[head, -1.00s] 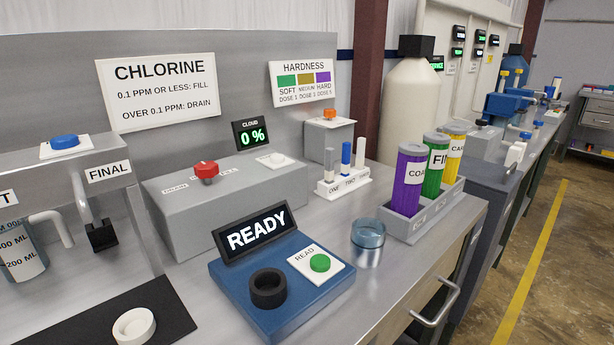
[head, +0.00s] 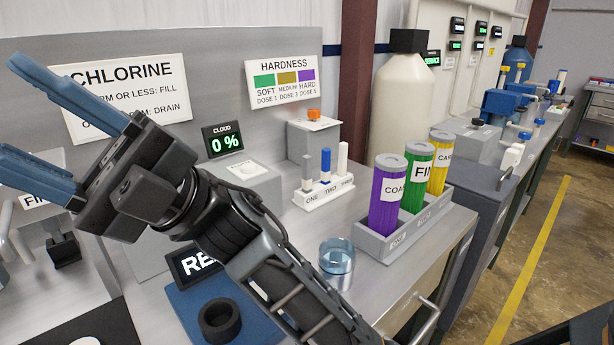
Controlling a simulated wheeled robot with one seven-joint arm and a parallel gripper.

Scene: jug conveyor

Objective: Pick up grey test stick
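The grey test stick (head: 307,169) stands upright in the leftmost slot of a small white rack (head: 323,194), above the label ONE. A blue stick (head: 325,165) and a white stick (head: 342,158) stand beside it in the same rack. My gripper (head: 45,130) is in the upper left of the head view, in front of the chlorine sign. Its two blue fingers are spread wide apart and nothing is between them. It is well to the left of the grey stick and points away from it.
A glass cup (head: 337,263) stands in front of the rack. Purple (head: 388,200), green (head: 417,180) and yellow (head: 440,165) cylinders stand in a grey holder (head: 375,243) to the right. A box with an orange button (head: 314,114) is behind the rack. The blue reader (head: 185,310) is partly hidden by my arm.

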